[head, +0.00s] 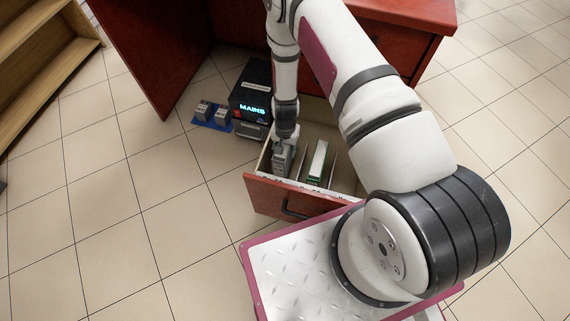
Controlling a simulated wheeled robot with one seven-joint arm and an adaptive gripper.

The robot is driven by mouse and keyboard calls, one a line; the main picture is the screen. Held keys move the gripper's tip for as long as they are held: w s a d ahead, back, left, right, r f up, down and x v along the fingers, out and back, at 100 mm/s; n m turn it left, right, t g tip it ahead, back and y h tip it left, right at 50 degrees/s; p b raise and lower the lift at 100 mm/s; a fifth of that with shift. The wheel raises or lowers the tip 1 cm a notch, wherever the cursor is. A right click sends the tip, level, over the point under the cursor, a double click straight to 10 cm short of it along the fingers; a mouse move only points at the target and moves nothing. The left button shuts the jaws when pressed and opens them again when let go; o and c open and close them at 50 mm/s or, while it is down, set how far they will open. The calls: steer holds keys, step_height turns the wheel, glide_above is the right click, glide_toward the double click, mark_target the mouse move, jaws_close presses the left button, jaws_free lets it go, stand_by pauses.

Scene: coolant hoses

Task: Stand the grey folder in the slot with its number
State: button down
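An open drawer with a red front (268,198) juts out from the red desk. Small white labels run along the inside of its front edge; their numbers are too small to read. My gripper (282,158) points down into the left part of the drawer. A grey shape there may be the grey folder, but it blends with my fingers, so I cannot tell whether they hold it. A folder with a white top edge and a green side (318,162) stands upright to the right, next to thin dividers.
A black box with a lit "MAINS" display (252,107) stands on the floor left of the drawer. A blue tray with small grey blocks (211,125) lies beside it. A wooden shelf (45,60) is at the far left. My arm hides the drawer's right side.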

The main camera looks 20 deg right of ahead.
steer(key=shift+f+b, duration=0.85)
steer(key=shift+f, duration=2.1)
steer(key=shift+f, duration=0.15)
steer(key=c, duration=1)
jaws_free()
steer(key=shift+c, duration=0.2)
